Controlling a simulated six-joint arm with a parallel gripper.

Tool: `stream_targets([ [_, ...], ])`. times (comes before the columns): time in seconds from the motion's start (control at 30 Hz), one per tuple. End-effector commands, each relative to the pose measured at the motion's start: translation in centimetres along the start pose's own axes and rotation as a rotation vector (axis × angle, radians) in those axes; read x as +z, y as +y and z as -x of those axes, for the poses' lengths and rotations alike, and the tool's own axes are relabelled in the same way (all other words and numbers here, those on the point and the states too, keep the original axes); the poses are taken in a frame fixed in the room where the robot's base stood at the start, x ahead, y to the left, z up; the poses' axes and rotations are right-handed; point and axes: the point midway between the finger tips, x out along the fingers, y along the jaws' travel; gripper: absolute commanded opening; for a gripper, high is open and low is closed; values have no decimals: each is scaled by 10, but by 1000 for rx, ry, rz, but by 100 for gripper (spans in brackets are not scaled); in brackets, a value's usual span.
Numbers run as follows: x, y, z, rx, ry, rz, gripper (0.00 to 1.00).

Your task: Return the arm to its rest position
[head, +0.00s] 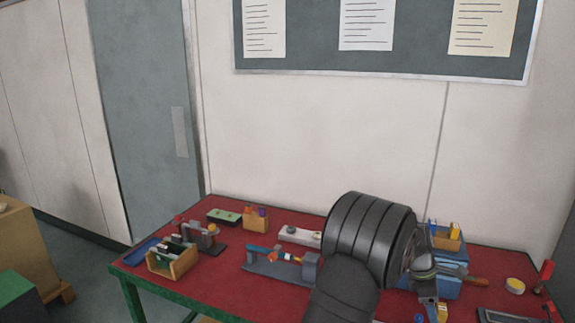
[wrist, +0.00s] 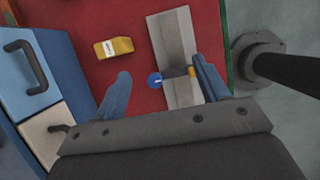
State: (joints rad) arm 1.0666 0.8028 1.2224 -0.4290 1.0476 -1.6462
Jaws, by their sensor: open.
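My gripper (wrist: 162,72) is open in the wrist view, with its two blue fingers apart. It points down over the red bench top (wrist: 138,18). A small part with a round blue end (wrist: 155,81), a dark shaft and an orange-yellow piece lies on a grey plate (wrist: 167,37). It shows between the fingers, its yellow end near the right finger. I cannot tell whether finger and part touch. In the head view my dark arm covers the right-centre of the bench, and the fingers are not clear there.
A yellow box (wrist: 114,48) lies left of the plate. A blue drawer cabinet (wrist: 40,60) stands at far left. A round base with a dark pole (wrist: 258,62) stands right. The head view shows a wooden holder (head: 172,263), a blue-grey fixture (head: 280,267) and a wall board (head: 420,60).

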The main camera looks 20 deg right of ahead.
Motion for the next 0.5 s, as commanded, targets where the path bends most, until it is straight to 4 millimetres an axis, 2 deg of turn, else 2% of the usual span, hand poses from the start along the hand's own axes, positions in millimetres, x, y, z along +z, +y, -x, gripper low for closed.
stream_targets([
  [0.03,-11,0,4,1,0,4,67],
  [0.5,-101,-13,26,1,-4,5,67],
])
